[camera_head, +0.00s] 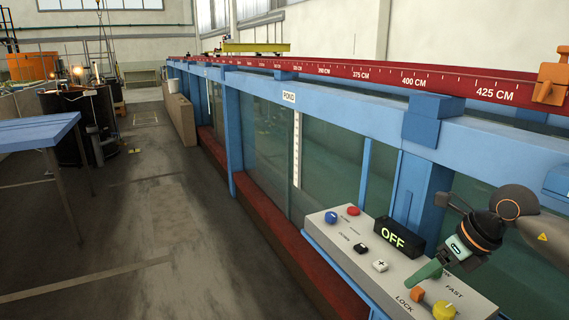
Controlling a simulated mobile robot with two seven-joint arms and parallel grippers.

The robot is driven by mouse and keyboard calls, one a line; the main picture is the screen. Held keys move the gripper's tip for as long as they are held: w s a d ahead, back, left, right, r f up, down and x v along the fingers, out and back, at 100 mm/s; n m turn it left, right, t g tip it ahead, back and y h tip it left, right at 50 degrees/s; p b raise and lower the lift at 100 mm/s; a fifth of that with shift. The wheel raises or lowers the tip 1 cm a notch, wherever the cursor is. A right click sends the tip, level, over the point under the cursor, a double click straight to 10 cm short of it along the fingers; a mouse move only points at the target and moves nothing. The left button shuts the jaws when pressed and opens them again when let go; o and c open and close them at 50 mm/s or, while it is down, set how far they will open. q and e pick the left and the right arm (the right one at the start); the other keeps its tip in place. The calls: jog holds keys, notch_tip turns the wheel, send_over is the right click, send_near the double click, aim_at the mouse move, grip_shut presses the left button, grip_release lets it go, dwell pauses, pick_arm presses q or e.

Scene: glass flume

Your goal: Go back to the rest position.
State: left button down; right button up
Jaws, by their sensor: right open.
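My right arm comes in from the right edge. My right gripper (428,274) is open and sits over the right part of the grey control panel (343,246), between the OFF display (392,236) and the yellow knob (444,310). I cannot tell whether a fingertip touches the panel. The panel carries a blue knob (331,217), a red button (353,211), a black button (361,248), a white plus button (380,265) and an orange switch (417,295). The display reads OFF. My left gripper does not show.
The glass flume (270,155) with its blue frame and red scale rail (340,72) runs along the right behind the panel. An orange clamp (552,80) sits on the rail. A blue table (38,132) stands at the left. The floor aisle (165,215) between is clear.

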jog(key=s+a+f+m+t+y, duration=0.15)
jog(key=a+m+y, duration=0.25)
jog(key=a+y, duration=0.55)
jog(key=s+a+f+m+t+y, duration=0.1)
jog(key=s+a+f+m+y, duration=0.2)
jog(key=a, duration=1.1)
jog(key=s+d+f+m+t+h, duration=0.1)
jog(key=d+f+m+t+h, duration=0.35)
jog(key=m, duration=0.75)
jog(key=s+d+f+m+t+h, duration=0.2)
jog(key=f+m+t+h, duration=0.3)
jog(key=f+m, duration=0.55)
jog(key=s+d+f+m+g+h, duration=0.3)
jog(key=s+f+m+g, duration=0.3)
jog(key=s+f, duration=0.8)
jog(key=s+m+h, duration=0.1)
jog(key=m, duration=0.2)
jog(key=shift+f+m+g+h, duration=0.15)
jog(key=shift+m+g+h, duration=0.15)
jog(key=shift+m+h, duration=0.1)
jog(key=shift+c, duration=0.2)
